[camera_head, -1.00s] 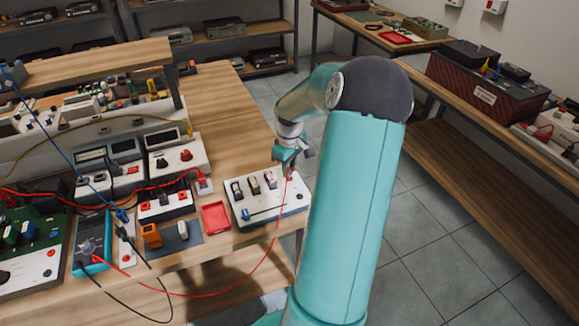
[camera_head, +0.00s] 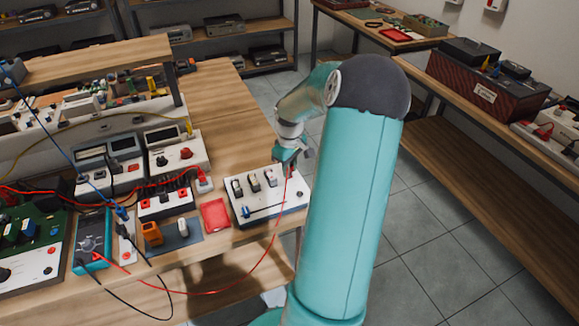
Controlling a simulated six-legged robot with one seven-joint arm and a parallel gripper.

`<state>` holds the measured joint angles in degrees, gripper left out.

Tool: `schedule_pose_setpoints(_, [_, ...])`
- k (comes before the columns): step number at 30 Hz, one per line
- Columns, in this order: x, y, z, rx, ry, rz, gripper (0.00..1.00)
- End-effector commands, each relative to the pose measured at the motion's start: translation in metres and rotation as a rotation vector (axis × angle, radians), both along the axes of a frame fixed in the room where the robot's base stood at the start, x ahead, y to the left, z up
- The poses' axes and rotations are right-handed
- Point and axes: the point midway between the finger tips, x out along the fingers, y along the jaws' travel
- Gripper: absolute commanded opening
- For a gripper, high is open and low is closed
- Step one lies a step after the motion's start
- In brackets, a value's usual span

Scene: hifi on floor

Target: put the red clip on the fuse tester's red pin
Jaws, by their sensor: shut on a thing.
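My gripper (camera_head: 288,164) is over the right end of the fuse tester (camera_head: 262,207), a white box with several dark-and-white fuse holders on its top. The gripper is shut on the red clip (camera_head: 290,172), which shows only as a small red spot under the fingers. A red lead (camera_head: 268,250) hangs from it and loops down over the table's front edge to the left. The red pin is hidden by the gripper and clip, so I cannot tell whether the clip touches it. A blue clip (camera_head: 246,212) is at the tester's front left.
A red tray (camera_head: 214,214) lies just left of the tester. Further left are a teal meter (camera_head: 93,240), an orange block (camera_head: 152,233) and a green board (camera_head: 35,235). Bare wood (camera_head: 225,120) lies behind the tester.

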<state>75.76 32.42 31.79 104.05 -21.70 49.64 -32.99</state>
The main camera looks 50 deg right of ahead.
Motion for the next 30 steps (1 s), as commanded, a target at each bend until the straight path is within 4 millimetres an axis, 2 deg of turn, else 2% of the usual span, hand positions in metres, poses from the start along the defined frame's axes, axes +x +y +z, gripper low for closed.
schedule_pose_setpoints(9, [0.000, 0.000, -0.001, 0.000, 0.000, 0.000, 0.05])
schedule_pose_setpoints(10, [0.000, 0.000, -0.001, 0.000, 0.000, 0.000, 0.23])
schedule_pose_setpoints(13, [0.000, 0.000, -0.001, 0.000, 0.000, 0.000, 0.43])
schedule_pose_setpoints(14, [0.000, 0.000, -0.001, 0.000, 0.000, 0.000, 0.47])
schedule_pose_setpoints(24, [0.000, 0.000, 0.002, -0.001, -0.001, 0.000, 0.47])
schedule_pose_setpoints(30, [0.001, -0.001, 0.029, -0.005, -0.002, 0.000, 0.47])
